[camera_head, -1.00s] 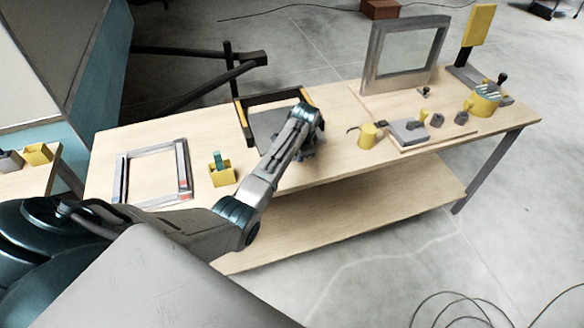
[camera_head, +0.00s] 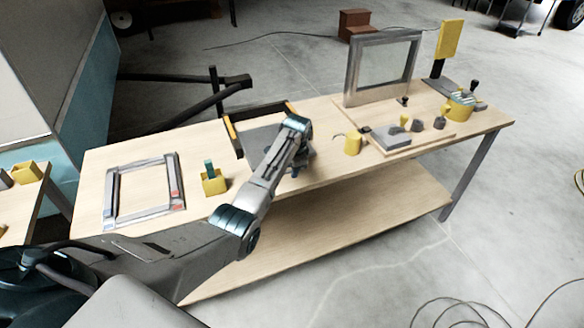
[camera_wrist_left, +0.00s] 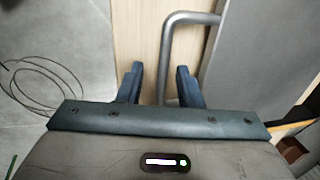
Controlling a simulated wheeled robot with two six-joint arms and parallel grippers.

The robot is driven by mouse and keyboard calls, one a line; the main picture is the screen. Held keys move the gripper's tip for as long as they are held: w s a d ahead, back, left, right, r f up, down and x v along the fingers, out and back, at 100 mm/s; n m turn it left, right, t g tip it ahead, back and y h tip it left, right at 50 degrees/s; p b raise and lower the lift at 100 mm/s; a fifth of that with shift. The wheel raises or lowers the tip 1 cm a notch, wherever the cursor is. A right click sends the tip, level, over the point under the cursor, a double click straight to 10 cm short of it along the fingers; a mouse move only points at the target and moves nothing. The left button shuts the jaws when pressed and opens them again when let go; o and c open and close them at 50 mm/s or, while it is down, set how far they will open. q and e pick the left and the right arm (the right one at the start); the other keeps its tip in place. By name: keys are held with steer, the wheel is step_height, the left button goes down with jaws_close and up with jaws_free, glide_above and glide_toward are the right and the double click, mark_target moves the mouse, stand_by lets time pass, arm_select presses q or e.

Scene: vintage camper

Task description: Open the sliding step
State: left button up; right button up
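The sliding step is a grey plate (camera_head: 254,139) in a black frame with yellow strips (camera_head: 231,128), on the wooden workbench. My left arm covers part of it. In the left wrist view the grey plate (camera_wrist_left: 262,55) is at the right, with a bent grey tube handle (camera_wrist_left: 167,50) at its edge. My left gripper (camera_wrist_left: 158,82) is open, and the handle's long bar runs between its two fingers, nearer the right one. No closed grip on the bar shows. In the head view the left gripper (camera_head: 296,168) is at the step's near edge, its fingers mostly hidden. My right gripper is not in view.
Open floor lies in front.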

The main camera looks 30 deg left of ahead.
arm_select(q)
steer(key=shift+r, duration=0.35)
step_height(320, 180, up, 10)
steer(key=s+d+b, duration=0.1)
steer(key=b, duration=0.1)
steer(key=shift+s+d+b, duration=0.2)
steer(key=shift+d+b, duration=0.1)
steer(key=shift+b, duration=0.1)
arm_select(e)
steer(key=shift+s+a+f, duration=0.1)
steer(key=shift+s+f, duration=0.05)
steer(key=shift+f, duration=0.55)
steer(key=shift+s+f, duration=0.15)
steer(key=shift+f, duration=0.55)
arm_select(q)
steer(key=shift+f, duration=0.15)
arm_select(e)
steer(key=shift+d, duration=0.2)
